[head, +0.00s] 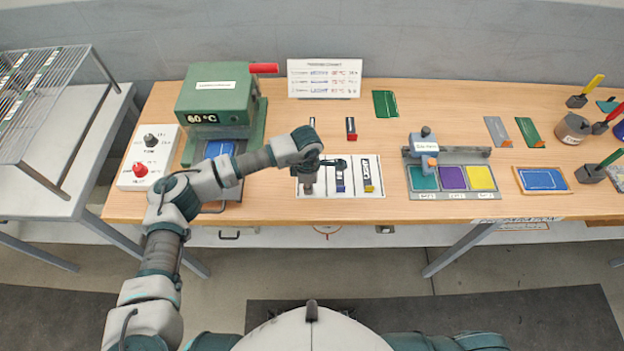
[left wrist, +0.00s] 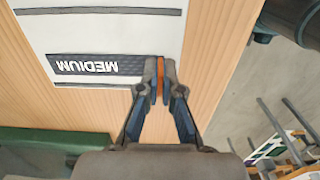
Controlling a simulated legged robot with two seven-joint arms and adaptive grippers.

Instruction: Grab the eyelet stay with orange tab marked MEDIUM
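The eyelet stay marked MEDIUM (left wrist: 95,65) is a dark strip with white lettering. It lies on a white board (left wrist: 120,33) in the left wrist view. Its orange tab (left wrist: 160,82) sits between the two fingertips of my left gripper (left wrist: 160,75), which appear closed against its sides. In the head view my left gripper (head: 308,188) points down over the left part of the white board (head: 327,194) and hides that stay. My right gripper is not in view.
A green press (head: 215,98) reading 60 °C and a control box (head: 148,157) stand to the left. A fixture with teal, purple and yellow pads (head: 452,178) stands right of the board. A chart (head: 324,78) stands at the back.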

